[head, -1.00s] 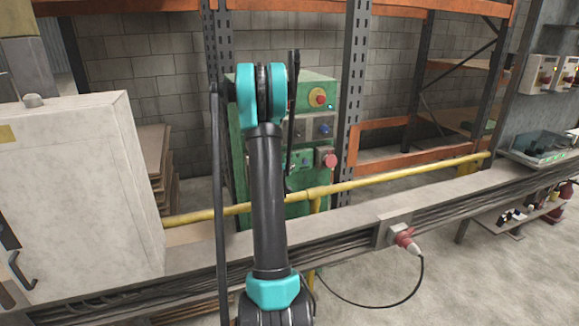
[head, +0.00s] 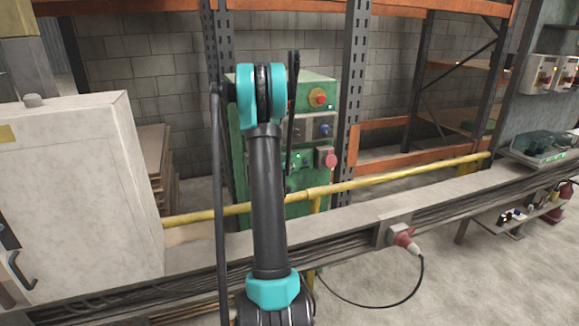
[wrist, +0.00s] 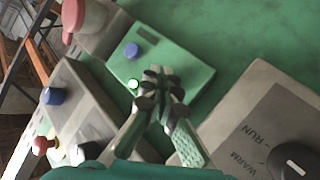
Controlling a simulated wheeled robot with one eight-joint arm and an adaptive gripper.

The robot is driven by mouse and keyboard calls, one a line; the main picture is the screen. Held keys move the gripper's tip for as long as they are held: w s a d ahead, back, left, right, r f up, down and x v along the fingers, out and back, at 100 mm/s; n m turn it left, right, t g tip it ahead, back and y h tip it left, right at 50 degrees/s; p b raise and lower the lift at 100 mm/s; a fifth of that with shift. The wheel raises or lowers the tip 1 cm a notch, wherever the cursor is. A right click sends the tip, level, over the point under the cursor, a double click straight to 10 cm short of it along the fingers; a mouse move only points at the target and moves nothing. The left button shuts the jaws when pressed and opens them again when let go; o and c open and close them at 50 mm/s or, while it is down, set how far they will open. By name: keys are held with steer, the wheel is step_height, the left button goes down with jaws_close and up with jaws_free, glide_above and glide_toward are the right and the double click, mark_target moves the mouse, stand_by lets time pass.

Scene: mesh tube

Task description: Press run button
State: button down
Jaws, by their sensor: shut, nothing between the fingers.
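A small green button box (wrist: 185,52) on the green machine fills the middle of the wrist view. It carries a blue button (wrist: 133,50) and a small round button with a bright green-white glow (wrist: 133,84). No label on either can be read. My gripper (wrist: 156,76) is shut and empty, its fingertips over this box, just right of the glowing button. I cannot tell whether they touch the box. In the head view the green machine (head: 318,79) stands behind my arm, which hides much of it and the gripper.
In the wrist view, a grey panel with a black knob (wrist: 294,162) reads WARM and RUN at right. A yellow rail (head: 400,172) crosses before the machine.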

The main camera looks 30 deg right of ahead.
steer(key=shift+s, duration=0.25)
steer(key=s, duration=0.2)
steer(key=s+a, duration=0.1)
steer(key=s, duration=0.2)
steer(key=shift+s+a, duration=0.25)
steer(key=shift+s, duration=0.05)
stand_by(0.9)
steer(key=s+a+f+n+g+y, duration=0.1)
steer(key=s+a+y, duration=0.3)
steer(key=s+a, duration=0.4)
steer(key=s+a+f+n+g+y, duration=0.1)
steer(key=s+a, duration=0.7)
steer(key=a, duration=1.1)
steer(key=s+a+f+n+g+y, duration=0.1)
steer(key=s+a+f+n+y, duration=0.2)
steer(key=s+a+y, duration=0.4)
steer(key=s+a, duration=0.2)
steer(key=a, duration=0.5)
steer(key=shift+a+f+n+g, duration=0.25)
steer(key=shift+a+n+g, duration=0.1)
steer(key=shift+n+g, duration=0.05)
